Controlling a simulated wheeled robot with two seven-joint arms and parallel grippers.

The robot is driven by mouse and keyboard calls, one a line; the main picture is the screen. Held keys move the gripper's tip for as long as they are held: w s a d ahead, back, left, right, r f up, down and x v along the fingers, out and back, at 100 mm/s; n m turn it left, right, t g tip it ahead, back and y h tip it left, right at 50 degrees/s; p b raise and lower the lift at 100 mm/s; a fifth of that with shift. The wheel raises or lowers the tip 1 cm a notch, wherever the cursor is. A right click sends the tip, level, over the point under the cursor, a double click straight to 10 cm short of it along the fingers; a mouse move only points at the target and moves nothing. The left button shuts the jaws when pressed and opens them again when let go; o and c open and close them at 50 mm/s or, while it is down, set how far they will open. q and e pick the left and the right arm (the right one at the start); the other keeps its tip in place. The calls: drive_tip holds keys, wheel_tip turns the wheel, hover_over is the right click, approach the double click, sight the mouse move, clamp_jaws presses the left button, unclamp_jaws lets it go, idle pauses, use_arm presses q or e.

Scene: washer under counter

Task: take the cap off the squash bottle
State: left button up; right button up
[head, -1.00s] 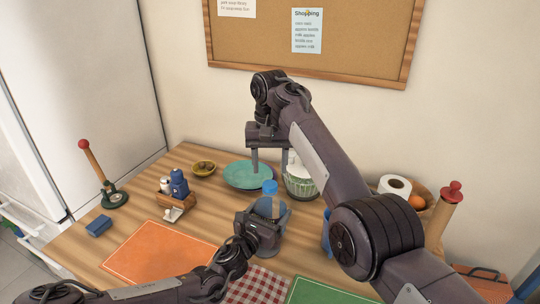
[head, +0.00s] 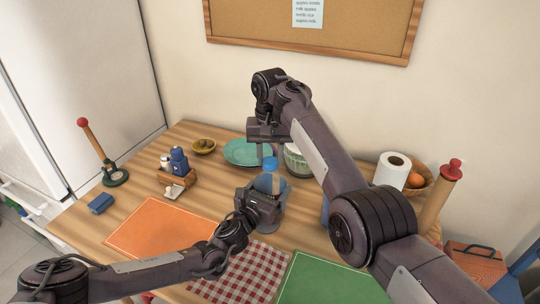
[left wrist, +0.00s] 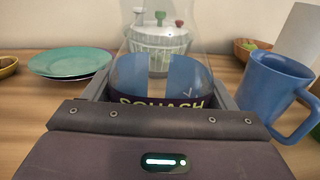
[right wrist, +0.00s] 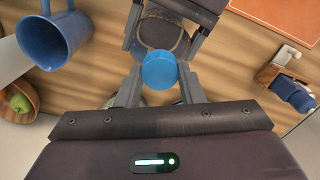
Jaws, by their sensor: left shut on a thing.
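The squash bottle (head: 271,184) stands upright on the table, clear with a dark label reading SQUASH in the left wrist view (left wrist: 160,97). Its blue cap (head: 271,163) is on top. My left gripper (head: 268,188) is shut on the bottle's body from the near side. My right gripper (head: 267,148) points down from above, just over the cap. In the right wrist view the cap (right wrist: 159,70) sits between the tips of the open right fingers (right wrist: 160,82). I cannot tell whether the fingertips reach down to the cap's height.
A blue mug (left wrist: 273,90) is close on the right. A condiment caddy (head: 176,180) stands left; orange and green (head: 330,280) mats lie in front.

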drive_tip(key=o, duration=1)
drive_tip(key=shift+c, duration=0.2)
wheel_tip(320, 180, up, 8)
drive_tip(key=shift+f, duration=0.1)
drive_tip(key=shift+c, duration=0.5)
drive_tip(key=shift+f, duration=3.9)
drive_tip(key=c, duration=1)
drive_tip(key=o, duration=1.1)
